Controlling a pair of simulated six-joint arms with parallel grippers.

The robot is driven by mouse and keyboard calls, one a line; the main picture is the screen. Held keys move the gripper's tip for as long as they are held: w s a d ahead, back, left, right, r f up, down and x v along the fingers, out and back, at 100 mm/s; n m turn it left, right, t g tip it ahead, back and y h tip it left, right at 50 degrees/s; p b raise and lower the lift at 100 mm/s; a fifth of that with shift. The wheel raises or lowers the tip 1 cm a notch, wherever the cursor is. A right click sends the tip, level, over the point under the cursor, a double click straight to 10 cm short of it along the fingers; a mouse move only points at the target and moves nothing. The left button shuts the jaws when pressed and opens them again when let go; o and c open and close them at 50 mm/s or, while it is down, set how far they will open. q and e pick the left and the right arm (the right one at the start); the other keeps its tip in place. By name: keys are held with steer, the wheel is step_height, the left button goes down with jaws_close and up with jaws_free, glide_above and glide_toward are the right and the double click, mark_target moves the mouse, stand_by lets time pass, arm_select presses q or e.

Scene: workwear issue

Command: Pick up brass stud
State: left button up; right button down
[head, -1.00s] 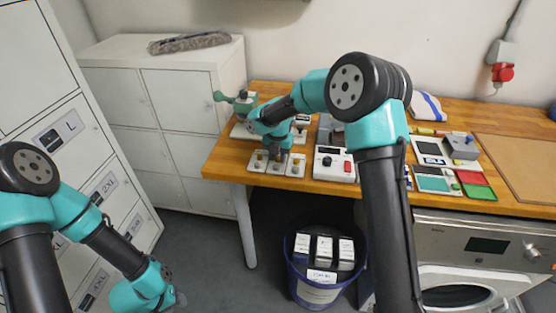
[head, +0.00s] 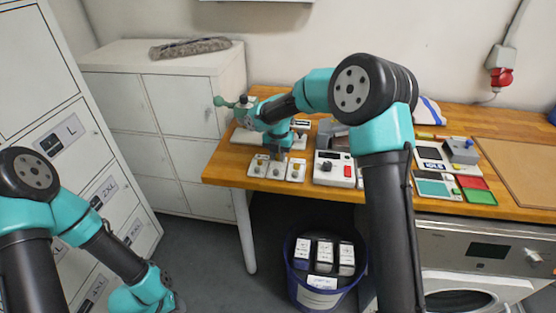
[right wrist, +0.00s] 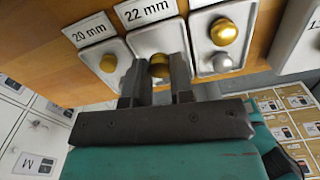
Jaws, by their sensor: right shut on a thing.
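Three small white trays stand at the table's front left edge. In the right wrist view they are the "20 mm" tray (right wrist: 88,52), the "22 mm" tray (right wrist: 150,42) and a third tray (right wrist: 200,38). My right gripper (head: 278,153) is above the trays in the head view. In the right wrist view its fingers (right wrist: 157,80) are shut on a brass stud (right wrist: 159,66), seen in front of the "22 mm" tray. Another brass stud (right wrist: 108,62) is in the "20 mm" tray. A larger brass stud (right wrist: 223,32) and a silver stud (right wrist: 222,63) are at the third tray. My left gripper (head: 176,302) is low at the left, its fingers unclear.
A white device (head: 334,169) with a black knob and red button stands right of the trays. A green-handled press (head: 238,104) is behind them. A blue bin (head: 300,290) with boxes is on the floor below. A washing machine (head: 485,245) is at the right.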

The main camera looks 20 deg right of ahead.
steer(key=shift+s+r, duration=0.15)
steer(key=shift+r, duration=0.35)
steer(key=s+a, duration=0.2)
steer(key=s, duration=0.5)
steer(key=s+a+r, duration=0.1)
steer(key=s+a, duration=0.1)
steer(key=s, duration=0.6)
steer(key=shift+a+r, duration=0.15)
steer(key=shift+a, duration=0.1)
